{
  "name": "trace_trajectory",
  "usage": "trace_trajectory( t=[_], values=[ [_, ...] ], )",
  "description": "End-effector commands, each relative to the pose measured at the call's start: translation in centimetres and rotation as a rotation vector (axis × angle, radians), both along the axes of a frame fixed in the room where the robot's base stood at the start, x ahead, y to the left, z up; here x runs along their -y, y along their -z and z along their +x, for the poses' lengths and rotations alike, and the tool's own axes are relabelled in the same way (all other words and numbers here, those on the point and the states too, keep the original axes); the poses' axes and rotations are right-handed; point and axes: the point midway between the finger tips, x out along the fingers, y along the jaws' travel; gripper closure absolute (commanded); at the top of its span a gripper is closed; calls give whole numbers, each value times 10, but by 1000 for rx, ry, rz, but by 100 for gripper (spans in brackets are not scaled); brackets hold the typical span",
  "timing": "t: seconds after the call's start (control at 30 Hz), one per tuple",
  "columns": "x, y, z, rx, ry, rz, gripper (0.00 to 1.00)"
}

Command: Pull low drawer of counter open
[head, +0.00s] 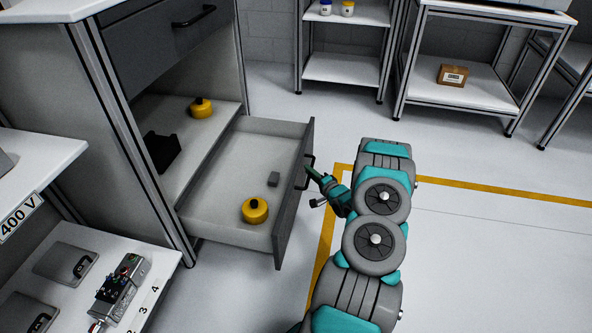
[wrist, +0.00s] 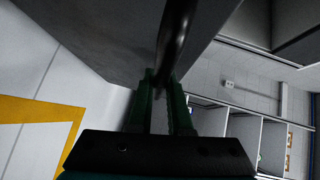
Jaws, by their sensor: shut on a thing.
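The counter (head: 82,95) stands at the left in the head view. Its low drawer (head: 292,195) is pulled well out, with a dark front panel and a black bar handle (head: 308,172) on the outer face. My gripper (head: 312,172) is at that handle. In the wrist view my gripper's two green fingers (wrist: 163,85) are closed around the black handle (wrist: 177,40), with the grey drawer front (wrist: 100,35) beside it.
The upper drawer (head: 165,40) is shut. A second yellow container (head: 201,108) and a black bin (head: 161,150) sit on the counter's inner shelf. A low bench with devices (head: 125,290) is at lower left. The floor right of my arm is clear.

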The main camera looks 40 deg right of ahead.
Motion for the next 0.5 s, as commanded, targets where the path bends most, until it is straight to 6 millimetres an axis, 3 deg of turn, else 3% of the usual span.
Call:
trace_trajectory(
  t=[0.2,0.5],
  values=[
    [12,2,-15,-4,3,1,100],
    [14,1,-17,-3,2,1,100]
  ],
)
